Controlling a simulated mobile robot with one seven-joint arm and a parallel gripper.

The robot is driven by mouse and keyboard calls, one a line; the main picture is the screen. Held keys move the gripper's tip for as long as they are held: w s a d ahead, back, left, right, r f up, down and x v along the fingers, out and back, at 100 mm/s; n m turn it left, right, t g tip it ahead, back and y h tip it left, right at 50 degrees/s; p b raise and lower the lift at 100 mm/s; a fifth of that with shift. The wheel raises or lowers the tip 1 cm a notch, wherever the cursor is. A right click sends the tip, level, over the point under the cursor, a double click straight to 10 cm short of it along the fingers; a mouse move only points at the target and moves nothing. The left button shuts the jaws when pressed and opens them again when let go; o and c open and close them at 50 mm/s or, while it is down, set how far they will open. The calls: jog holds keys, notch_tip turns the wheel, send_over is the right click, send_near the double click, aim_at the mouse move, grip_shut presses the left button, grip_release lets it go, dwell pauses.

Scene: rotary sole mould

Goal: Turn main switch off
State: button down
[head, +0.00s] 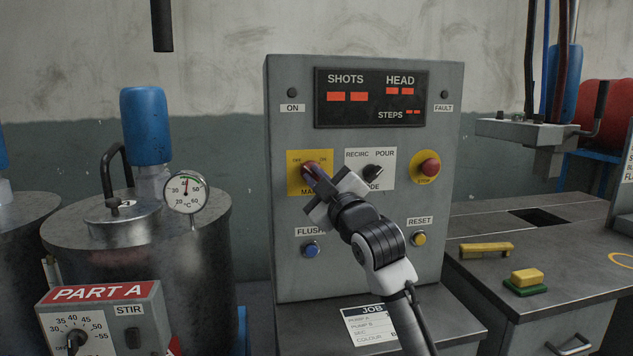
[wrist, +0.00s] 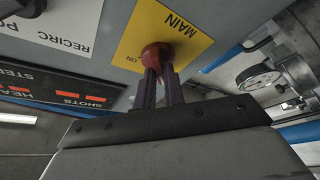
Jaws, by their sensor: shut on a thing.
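The main switch is a red rotary knob (head: 309,167) on a yellow plate (head: 326,158) marked OFF, ON and MAIN, on the grey control panel (head: 290,220). My gripper (head: 314,173) reaches it from the lower right, and its fingers are shut on the red knob. The wrist view shows the knob (wrist: 157,55) between the two dark fingers (wrist: 160,85), with the yellow plate (wrist: 165,35) behind. My gripper hides part of the plate in the head view. The knob's exact pointing direction is hard to tell.
A RECIRC/POUR mode selector (head: 374,172), a red stop button (head: 430,167), a blue flush button (head: 310,250) and a yellow reset button (head: 419,239) surround the switch. The display (head: 370,98) is lit red. A metal tank (head: 130,260) with a gauge stands left.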

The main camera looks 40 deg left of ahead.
dwell(0.4)
jog(key=c, duration=1.5)
grip_release()
jog(key=b+v, duration=0.4)
jog(key=v, duration=1)
jog(key=shift+r, duration=0.15)
jog(key=shift+a, duration=0.1)
